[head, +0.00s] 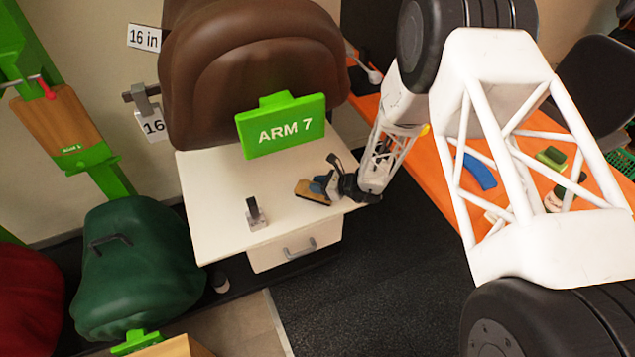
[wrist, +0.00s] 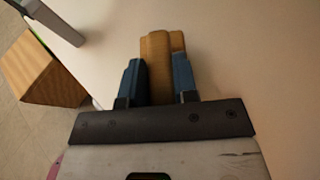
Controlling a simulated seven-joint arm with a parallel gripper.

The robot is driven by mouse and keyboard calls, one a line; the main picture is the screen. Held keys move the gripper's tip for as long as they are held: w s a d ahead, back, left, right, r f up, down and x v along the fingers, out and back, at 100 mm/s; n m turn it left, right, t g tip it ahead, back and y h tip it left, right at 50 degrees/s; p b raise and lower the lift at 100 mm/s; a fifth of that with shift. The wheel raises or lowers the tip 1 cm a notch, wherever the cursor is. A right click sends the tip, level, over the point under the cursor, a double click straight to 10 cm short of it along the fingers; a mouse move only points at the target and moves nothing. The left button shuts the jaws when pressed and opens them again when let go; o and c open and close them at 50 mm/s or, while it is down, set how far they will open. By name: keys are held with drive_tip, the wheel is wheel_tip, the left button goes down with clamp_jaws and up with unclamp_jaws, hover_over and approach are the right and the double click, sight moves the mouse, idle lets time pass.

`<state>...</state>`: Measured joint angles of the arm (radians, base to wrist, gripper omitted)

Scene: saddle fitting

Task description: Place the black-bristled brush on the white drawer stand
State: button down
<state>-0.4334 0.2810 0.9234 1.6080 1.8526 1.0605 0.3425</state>
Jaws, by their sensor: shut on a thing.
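The brush (head: 312,191) has a tan wooden body with a dark side. My gripper (head: 324,185) is shut on it over the right part of the white drawer stand's top (head: 215,190). In the wrist view the brush's wooden body (wrist: 158,62) sits between my two blue fingers (wrist: 159,84), with the pale stand top (wrist: 240,70) below. The bristles are hidden there. I cannot tell whether the brush touches the top. The stand has one drawer front with a grey handle.
A small grey metal piece (head: 255,214) stands on the stand top, left of the brush. A brown saddle (head: 215,60) with a green ARM 7 sign (head: 281,125) overhangs the back. An orange table (head: 430,165) with small items lies right. The top's left part is clear.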

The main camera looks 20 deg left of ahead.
drive_tip(key=shift+f, duration=0.6)
idle(0.7)
drive_tip(key=c, duration=0.8)
unclamp_jaws()
drive_tip(key=shift+v, duration=3.9)
